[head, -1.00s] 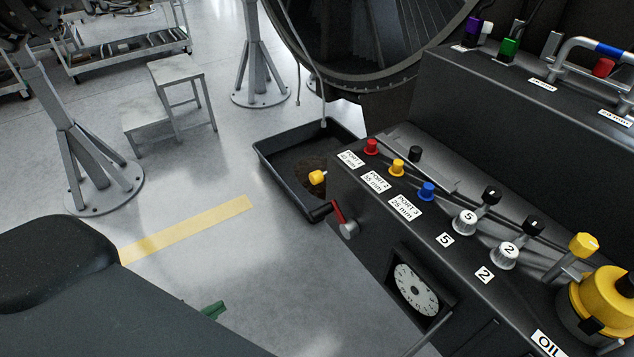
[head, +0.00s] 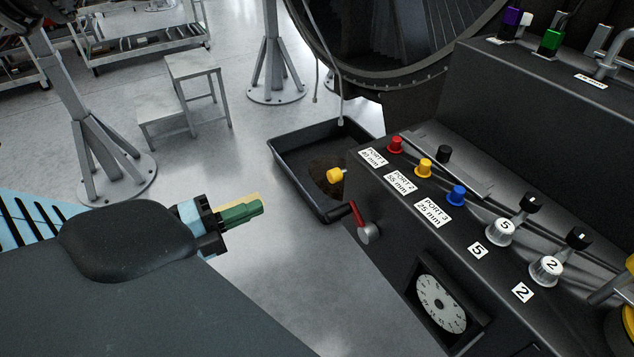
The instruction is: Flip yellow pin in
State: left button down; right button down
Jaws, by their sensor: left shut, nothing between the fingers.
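A yellow knob-like pin (head: 335,175) sticks out to the left from the end face of the dark console (head: 400,215), beside the drip tray. A second yellow piece, an upright cap (head: 425,168), stands on the console top by the PORT 2 label, between a red and a blue cap. I cannot tell which one is the task's pin. My left gripper (head: 250,210) has green fingers, shut and empty, pointing right. It is left of the console, clearly apart from both yellow pieces. My right gripper is not in view.
A red-handled lever (head: 358,215) sits on the console's front corner, below the yellow pin. A black tray (head: 290,180) lies on the floor behind it. Red (head: 395,145) and blue (head: 456,195) caps and numbered knobs (head: 500,232) line the console top. Floor between gripper and console is clear.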

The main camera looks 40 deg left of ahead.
pick_arm(q)
send_near(329, 178)
jog(key=shift+p+x, duration=0.3)
jog(key=shift+x, duration=3.1)
jog(key=shift+r, duration=0.1)
